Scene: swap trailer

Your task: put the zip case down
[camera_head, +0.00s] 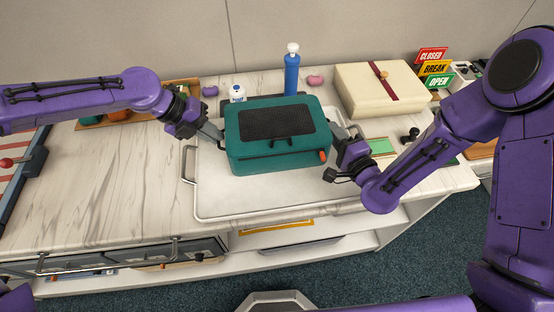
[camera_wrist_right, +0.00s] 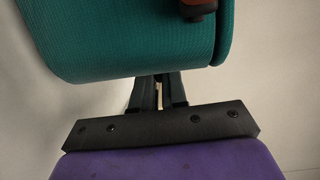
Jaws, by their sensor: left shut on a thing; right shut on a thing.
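The teal zip case (camera_head: 290,160) has a dark mesh lid panel, a front handle and an orange tab. In the head view it is over the middle of a light metal tray (camera_head: 240,205); I cannot tell whether its underside touches the tray. My left gripper (camera_head: 217,135) is shut on the case's left side. My right gripper (camera_head: 342,133) is shut on its right side. In the right wrist view the case (camera_wrist_right: 120,45) fills the top, with the right gripper's fingers (camera_wrist_right: 165,93) at its edge. The exact grip is partly hidden.
A blue bottle (camera_head: 291,75), a small white bottle (camera_head: 237,94) and a cream box with a red ribbon (camera_head: 385,88) stand behind the case. Small signs (camera_head: 433,68) are at the back right. A wooden tray (camera_head: 95,121) is at the left. Marble counter (camera_head: 130,185) is bare at front left.

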